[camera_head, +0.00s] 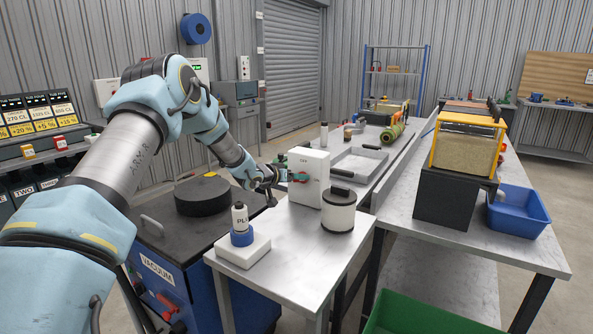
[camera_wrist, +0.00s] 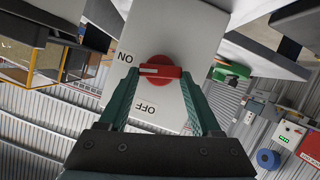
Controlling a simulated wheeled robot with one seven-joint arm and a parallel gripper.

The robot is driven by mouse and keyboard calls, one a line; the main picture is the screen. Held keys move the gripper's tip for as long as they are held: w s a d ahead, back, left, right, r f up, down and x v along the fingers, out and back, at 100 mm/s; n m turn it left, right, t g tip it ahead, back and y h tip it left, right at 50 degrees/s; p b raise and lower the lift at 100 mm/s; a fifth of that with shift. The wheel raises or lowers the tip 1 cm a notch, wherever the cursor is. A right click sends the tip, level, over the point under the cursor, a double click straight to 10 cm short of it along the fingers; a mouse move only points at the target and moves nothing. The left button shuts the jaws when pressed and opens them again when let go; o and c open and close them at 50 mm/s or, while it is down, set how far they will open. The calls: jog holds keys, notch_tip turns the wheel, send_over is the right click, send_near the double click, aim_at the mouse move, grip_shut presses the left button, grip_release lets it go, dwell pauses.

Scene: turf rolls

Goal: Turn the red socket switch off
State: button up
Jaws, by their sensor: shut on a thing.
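A white switch box (camera_head: 312,180) stands on the small metal table. In the wrist view, its white face (camera_wrist: 172,35) carries a red rotary switch (camera_wrist: 158,60) with ON and OFF labels. The red handle lies roughly crosswise in that view, its white mark at the end beside ON. OFF lies below the knob there. My gripper (camera_wrist: 160,74) has its two green fingers on either side of the handle and is shut on it. In the head view my gripper (camera_head: 290,176) is at the left face of the box, mostly hiding the switch.
A small bottle (camera_head: 240,217) on a white block and a round black-lidded canister (camera_head: 339,211) share the small table (camera_head: 290,240). A blue VACUUM cabinet (camera_head: 160,268) stands left below my arm. A blue bin (camera_head: 518,212) is on the right bench; a green crate (camera_head: 420,315) is in front.

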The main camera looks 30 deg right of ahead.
jog(key=shift+w+a+f+n+g+h+b, duration=0.2)
jog(key=shift+n+g+h+b, duration=0.4)
jog(key=shift+n, duration=1.25)
jog(key=shift+w+f+n+g+h+b, duration=0.15)
jog(key=shift+f+n+g+h+b, duration=0.35)
jog(key=shift+n+h, duration=1.05)
jog(key=shift+w+a+f+n+g+h+b, duration=0.15)
jog(key=shift+n+g+h+b, duration=0.45)
jog(key=shift+n, duration=1.6)
jog(key=shift+r+t, duration=0.1)
jog(key=shift+t, duration=0.2)
jog(key=o, duration=1.4)
jog(key=shift+s+a+b, duration=0.25)
jog(key=shift+a+b, duration=0.55)
jog(key=shift+a, duration=1.05)
jog(key=shift+s+a+b, duration=0.2)
jog(key=shift+a+b, duration=0.55)
jog(key=shift+a, duration=1.05)
